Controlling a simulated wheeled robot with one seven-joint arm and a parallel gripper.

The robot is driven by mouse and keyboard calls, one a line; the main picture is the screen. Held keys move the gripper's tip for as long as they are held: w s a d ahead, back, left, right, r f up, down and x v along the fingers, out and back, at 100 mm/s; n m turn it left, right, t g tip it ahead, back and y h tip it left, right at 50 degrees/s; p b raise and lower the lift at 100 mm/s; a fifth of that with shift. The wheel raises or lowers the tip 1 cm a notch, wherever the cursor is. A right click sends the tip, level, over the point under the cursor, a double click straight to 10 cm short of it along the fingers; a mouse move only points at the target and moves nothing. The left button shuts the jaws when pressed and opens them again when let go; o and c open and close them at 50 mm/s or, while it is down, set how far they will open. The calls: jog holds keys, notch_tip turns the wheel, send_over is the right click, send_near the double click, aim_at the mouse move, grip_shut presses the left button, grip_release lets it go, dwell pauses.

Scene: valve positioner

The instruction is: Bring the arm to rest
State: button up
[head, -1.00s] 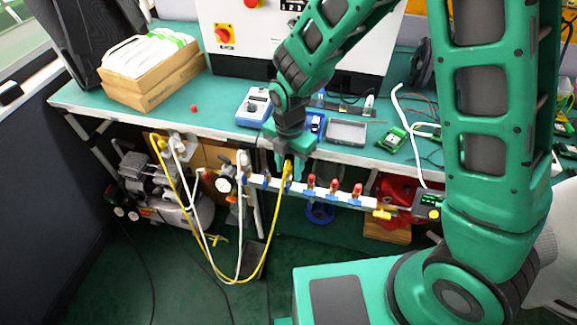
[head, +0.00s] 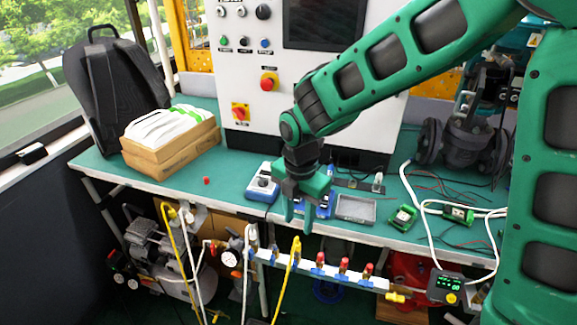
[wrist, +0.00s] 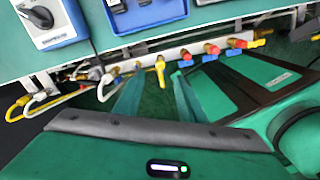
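My gripper (head: 298,218) hangs pointing down at the front edge of the workbench, above the white manifold bar (head: 330,272). Its two green fingers are spread with a gap between them and nothing held; they also show in the wrist view (wrist: 158,100). The yellow hose (head: 283,283) is on a fitting of the manifold, just below the fingers and apart from them. My arm reaches in from the upper right and bends down at the wrist.
The green workbench (head: 225,205) holds a blue-and-white device (head: 262,186), a grey tray (head: 356,208) and cardboard boxes (head: 172,152). A control cabinet (head: 300,75) stands behind. A compressor (head: 150,252) sits below at the left. Open air lies above the manifold.

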jog(key=s+d+r+m, duration=0.2)
jog(key=d+r+m, duration=0.2)
jog(key=d+m, duration=0.6)
jog(key=s+d+r+m, duration=0.2)
jog(key=d+r+m, duration=0.3)
jog(key=d, duration=0.8)
jog(key=s+d+m, duration=1.2)
jog(key=s+m, duration=0.5)
jog(key=m, duration=0.2)
jog(key=shift+r, duration=0.4)
jog(key=shift+d, duration=0.1)
jog(key=shift+w+f, duration=0.25)
jog(key=shift+w, duration=0.4)
